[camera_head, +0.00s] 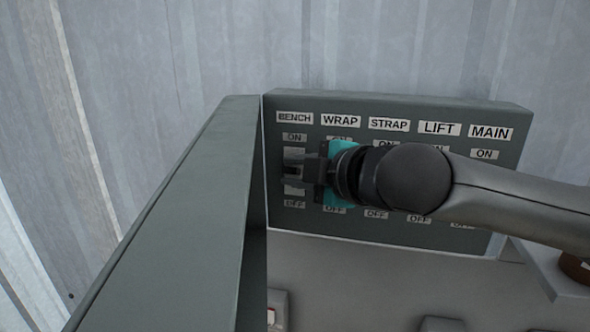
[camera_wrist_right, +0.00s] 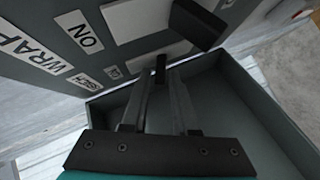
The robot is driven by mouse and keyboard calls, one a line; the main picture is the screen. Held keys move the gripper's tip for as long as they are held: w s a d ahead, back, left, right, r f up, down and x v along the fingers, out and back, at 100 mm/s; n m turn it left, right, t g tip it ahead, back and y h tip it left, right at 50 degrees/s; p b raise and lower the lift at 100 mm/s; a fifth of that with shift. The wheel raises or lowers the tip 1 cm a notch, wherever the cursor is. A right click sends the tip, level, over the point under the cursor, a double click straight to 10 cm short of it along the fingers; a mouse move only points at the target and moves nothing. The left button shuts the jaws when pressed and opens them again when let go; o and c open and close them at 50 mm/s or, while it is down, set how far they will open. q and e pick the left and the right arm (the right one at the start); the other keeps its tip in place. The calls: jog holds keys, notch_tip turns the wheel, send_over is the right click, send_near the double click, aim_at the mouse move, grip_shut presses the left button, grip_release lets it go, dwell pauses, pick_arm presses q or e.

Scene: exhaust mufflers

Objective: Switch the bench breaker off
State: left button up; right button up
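The breaker panel (camera_head: 395,165) is a grey-green box with labelled columns. The BENCH label (camera_head: 294,118) heads its leftmost column. My right gripper (camera_head: 292,170) is at the bench breaker, with its fingers apart, one above the other, over the white switch plate. In the right wrist view, a small dark lever (camera_wrist_right: 160,67) shows between the tips of the right gripper (camera_wrist_right: 161,82); I cannot tell whether they touch it. The gripper partly hides the bench breaker, so its lever position is unclear. My left gripper is not in view.
The open panel door (camera_head: 175,215) stands close on the left of the bench column. The WRAP breaker's black lever (camera_wrist_right: 197,22) is near the gripper in the wrist view. My right arm covers parts of the other columns. A corrugated wall (camera_head: 350,45) is behind.

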grip_shut()
dwell(0.3)
jog(key=shift+f+b, duration=0.2)
jog(key=shift+b, duration=0.25)
notch_tip(320, 180, down, 4)
jog(key=n+t+y+b, duration=0.1)
jog(key=n+t+b, duration=0.2)
jog(key=b, duration=0.5)
jog(key=n+t+y+b, duration=0.2)
jog(key=n+t+b, duration=0.1)
jog(key=b, duration=0.4)
jog(key=shift+s+r+n+b, duration=0.1)
jog(key=shift+r+n+b, duration=0.05)
jog(key=shift+n+b, duration=0.25)
jog(key=shift+n+y+b, duration=0.7)
jog(key=shift+n+b, duration=0.1)
jog(key=shift+b, duration=0.1)
grip_release()
